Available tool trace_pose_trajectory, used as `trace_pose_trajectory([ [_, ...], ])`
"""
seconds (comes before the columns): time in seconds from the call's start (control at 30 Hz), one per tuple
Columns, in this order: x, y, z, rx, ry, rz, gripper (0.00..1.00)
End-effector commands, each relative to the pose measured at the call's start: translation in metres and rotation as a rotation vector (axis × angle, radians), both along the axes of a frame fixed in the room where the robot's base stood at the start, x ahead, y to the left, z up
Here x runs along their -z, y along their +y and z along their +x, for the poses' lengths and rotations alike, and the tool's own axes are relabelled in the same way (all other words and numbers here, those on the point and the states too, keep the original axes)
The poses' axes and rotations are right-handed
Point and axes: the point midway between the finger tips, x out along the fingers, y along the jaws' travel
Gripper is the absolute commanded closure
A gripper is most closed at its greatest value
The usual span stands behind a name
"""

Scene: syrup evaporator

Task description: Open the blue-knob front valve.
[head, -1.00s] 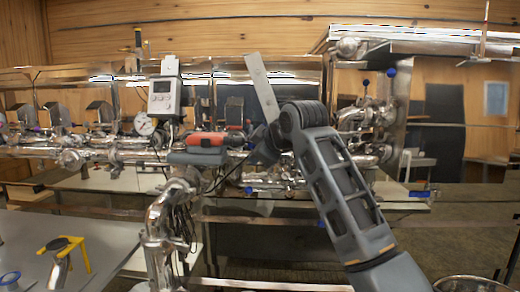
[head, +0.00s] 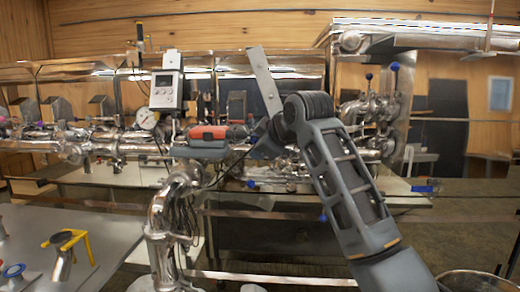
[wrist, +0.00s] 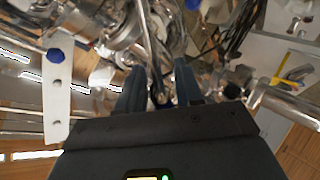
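A small blue knob (head: 323,218) shows beside my arm, and another blue part (head: 250,183) lies lower on the pipes. I cannot tell which is the front valve.
Steel pipework (head: 170,215) with a grey box with a display (head: 165,90), a gauge (head: 147,119) and an orange-and-grey device (head: 207,133) crowds the middle. A grey table (head: 115,232) with a yellow-handled part (head: 68,240) is at lower left. Floor is open at right.

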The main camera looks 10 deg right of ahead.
Motion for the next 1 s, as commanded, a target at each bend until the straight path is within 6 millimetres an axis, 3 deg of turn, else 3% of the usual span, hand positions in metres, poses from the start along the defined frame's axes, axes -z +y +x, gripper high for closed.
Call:
trace_pose_trajectory([
  [0.4,-0.03,-0.013,-0.051,0.001,-0.002,0.0,0.64],
  [0.77,-0.034,-0.014,-0.057,0.001,0.001,-0.001,0.64],
  [0.9,-0.032,-0.015,-0.058,0.011,0.0,0.036,0.77],
  [1.0,-0.026,-0.018,-0.062,0.052,-0.006,0.169,0.86],
])
